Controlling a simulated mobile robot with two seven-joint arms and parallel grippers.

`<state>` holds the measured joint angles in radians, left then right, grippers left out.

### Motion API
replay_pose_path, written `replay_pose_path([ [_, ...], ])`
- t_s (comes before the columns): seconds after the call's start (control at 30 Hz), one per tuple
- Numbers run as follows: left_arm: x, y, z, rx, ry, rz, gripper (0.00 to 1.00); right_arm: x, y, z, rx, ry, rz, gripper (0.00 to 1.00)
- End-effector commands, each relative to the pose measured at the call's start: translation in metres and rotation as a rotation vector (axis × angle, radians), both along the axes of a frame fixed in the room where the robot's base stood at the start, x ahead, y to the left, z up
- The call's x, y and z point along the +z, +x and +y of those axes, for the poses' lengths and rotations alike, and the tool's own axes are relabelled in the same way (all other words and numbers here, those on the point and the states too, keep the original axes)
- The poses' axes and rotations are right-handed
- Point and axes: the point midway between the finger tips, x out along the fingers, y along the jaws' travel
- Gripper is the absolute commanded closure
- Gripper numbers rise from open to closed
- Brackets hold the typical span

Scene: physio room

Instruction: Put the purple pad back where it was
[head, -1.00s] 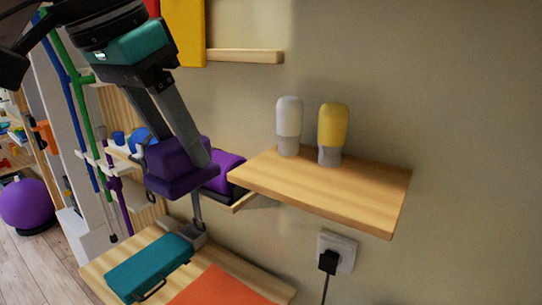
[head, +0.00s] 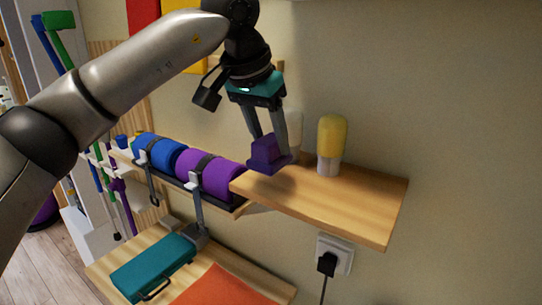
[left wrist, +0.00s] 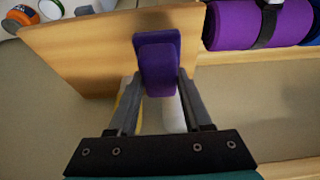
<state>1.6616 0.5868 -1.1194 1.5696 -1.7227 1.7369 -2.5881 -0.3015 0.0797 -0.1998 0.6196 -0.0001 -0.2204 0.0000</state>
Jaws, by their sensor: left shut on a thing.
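The purple pad (head: 264,154) is a small block with a wider, darker base. My left gripper (head: 270,145) is shut on it, with one finger on each side. The pad is at the left end of the wooden shelf (head: 345,210); I cannot tell whether it touches the wood. In the left wrist view the pad (left wrist: 158,62) sits between the fingertips of the left gripper (left wrist: 158,85), in front of the shelf board (left wrist: 75,50). My right gripper is not in view.
A yellow-topped bottle (head: 331,140) stands on the shelf, and a pale bottle (head: 295,128) is partly hidden behind my gripper. A purple roll (head: 222,178) and a blue roll (head: 160,152) lie strapped to the left. The shelf's right part is clear. A teal case (head: 152,265) lies below.

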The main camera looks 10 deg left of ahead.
Motion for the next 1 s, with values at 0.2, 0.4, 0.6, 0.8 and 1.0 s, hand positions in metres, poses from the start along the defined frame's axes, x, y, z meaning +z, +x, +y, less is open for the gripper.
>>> replay_pose_path([
  [0.2, -0.021, -0.001, 0.001, 0.001, 0.0, 0.003, 0.95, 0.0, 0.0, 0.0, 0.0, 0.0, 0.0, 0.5],
  [0.4, -0.04, 0.003, -0.002, 0.001, -0.003, 0.0, 0.95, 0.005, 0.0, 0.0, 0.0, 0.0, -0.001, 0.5],
  [0.6, -0.041, 0.003, -0.002, 0.001, -0.002, -0.001, 0.95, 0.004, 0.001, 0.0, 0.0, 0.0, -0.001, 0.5],
  [0.8, -0.042, 0.003, -0.002, 0.001, -0.002, 0.0, 0.37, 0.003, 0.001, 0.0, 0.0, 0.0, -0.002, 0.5],
  [1.0, -0.042, 0.003, -0.001, 0.001, -0.002, 0.0, 0.2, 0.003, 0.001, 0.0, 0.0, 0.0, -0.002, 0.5],
])
